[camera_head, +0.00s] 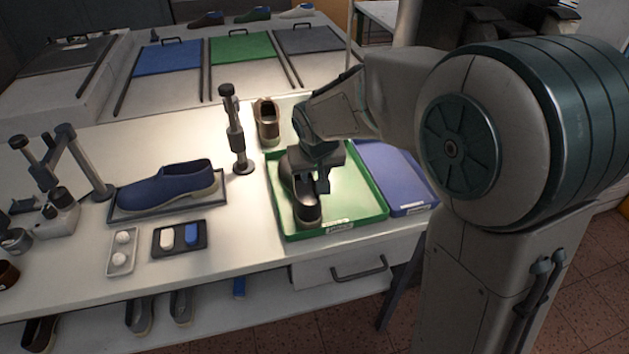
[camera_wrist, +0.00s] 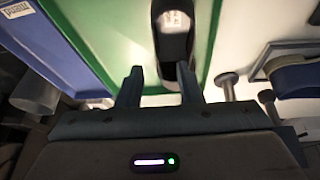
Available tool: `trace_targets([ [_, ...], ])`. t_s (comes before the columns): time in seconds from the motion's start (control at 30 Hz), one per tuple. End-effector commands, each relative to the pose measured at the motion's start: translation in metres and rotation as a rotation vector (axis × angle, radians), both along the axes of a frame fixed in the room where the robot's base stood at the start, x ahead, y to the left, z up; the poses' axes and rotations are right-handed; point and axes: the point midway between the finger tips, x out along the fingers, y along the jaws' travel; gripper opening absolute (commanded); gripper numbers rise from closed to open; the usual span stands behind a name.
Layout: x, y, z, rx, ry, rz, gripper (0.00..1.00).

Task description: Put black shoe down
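The black shoe (camera_head: 307,207) lies in the left part of the green tray (camera_head: 361,219), with one end toward the tray's front edge. My gripper (camera_head: 322,183) is over the shoe and hides part of it. In the wrist view, the black shoe (camera_wrist: 172,48) shows a pale inside with a small label. The fingers of my gripper (camera_wrist: 160,84) stand apart there. The right finger overlaps the near end of the shoe, and a gap shows between the left finger and the shoe. I cannot tell whether the right finger touches it.
A blue tray (camera_head: 410,207) adjoins the green tray on the right. A dark post (camera_head: 236,135) and a blue shoe (camera_head: 168,187) on a tray are to the left. Bare table lies between the blue shoe and the green tray.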

Motion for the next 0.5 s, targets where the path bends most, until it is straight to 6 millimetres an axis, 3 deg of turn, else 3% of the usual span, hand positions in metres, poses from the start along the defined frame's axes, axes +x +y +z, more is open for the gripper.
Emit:
trace_targets([
  [0.13,-0.005,0.0,0.012,0.001,-0.001,0.0,0.33],
  [0.37,-0.009,-0.004,0.018,0.0,0.002,-0.004,0.33],
  [0.5,-0.027,-0.03,0.028,-0.001,0.012,-0.035,0.33],
])
